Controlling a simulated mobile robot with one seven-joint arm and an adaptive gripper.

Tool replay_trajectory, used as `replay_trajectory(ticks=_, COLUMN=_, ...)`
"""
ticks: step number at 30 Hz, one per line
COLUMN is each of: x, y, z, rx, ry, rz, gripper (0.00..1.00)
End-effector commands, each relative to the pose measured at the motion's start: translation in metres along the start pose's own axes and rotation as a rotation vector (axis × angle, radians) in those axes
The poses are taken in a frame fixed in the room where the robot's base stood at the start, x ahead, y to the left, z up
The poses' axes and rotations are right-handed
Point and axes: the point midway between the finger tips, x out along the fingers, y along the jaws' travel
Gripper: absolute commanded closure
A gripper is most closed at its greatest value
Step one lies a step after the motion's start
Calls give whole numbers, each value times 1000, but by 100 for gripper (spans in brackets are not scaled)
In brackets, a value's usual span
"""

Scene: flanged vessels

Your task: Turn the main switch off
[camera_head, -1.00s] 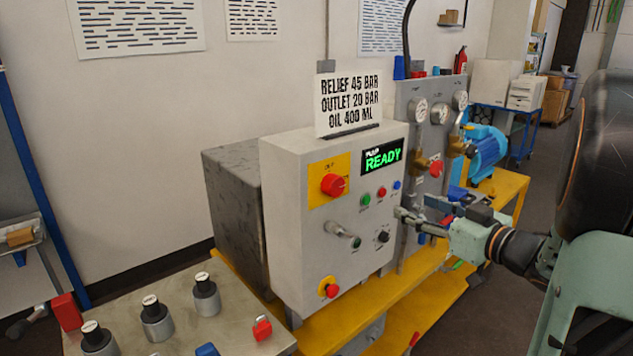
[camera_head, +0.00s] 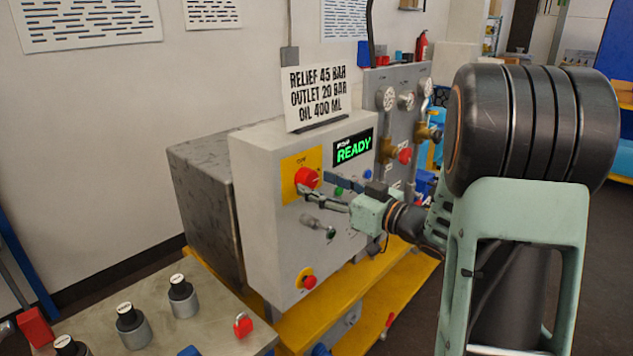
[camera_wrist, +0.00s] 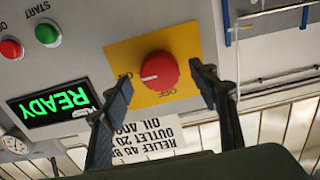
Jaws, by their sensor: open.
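The main switch is a red rotary knob (camera_head: 308,178) on a yellow plate (camera_head: 290,188) at the upper left of the grey control box (camera_head: 262,222). In the wrist view the knob (camera_wrist: 157,72) shows upside down, with a white pointer mark on its left side and OFF lettering below it. My gripper (camera_head: 312,184) is in front of the knob. In the wrist view its two fingers (camera_wrist: 162,84) are spread apart, one on each side of the knob. I cannot tell whether either finger touches it.
A green READY display (camera_head: 353,148) and a sign (camera_head: 316,97) are near the knob. A lever (camera_head: 318,226) and a red emergency button (camera_head: 307,280) are below. Gauges and valves stand on the panel (camera_head: 385,130) behind my arm. A bench (camera_head: 215,335) with cylinders is at lower left.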

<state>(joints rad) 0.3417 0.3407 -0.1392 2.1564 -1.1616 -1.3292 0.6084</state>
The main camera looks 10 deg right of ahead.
Motion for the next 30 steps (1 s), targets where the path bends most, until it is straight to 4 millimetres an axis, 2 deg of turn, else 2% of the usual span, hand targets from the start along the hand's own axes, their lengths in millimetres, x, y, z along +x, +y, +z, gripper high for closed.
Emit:
replay_trajectory(ticks=4, x=11, y=0, z=0, rx=0, ry=0, rz=-1, gripper=45)
replay_trajectory(ticks=13, x=13, y=0, z=0, rx=0, ry=0, rz=0, gripper=45)
replay_trajectory(ticks=24, x=13, y=0, z=0, rx=0, ry=0, rz=0, gripper=86)
replay_trajectory(ticks=30, x=12, y=0, z=1, rx=-10, ry=0, rz=0, gripper=87)
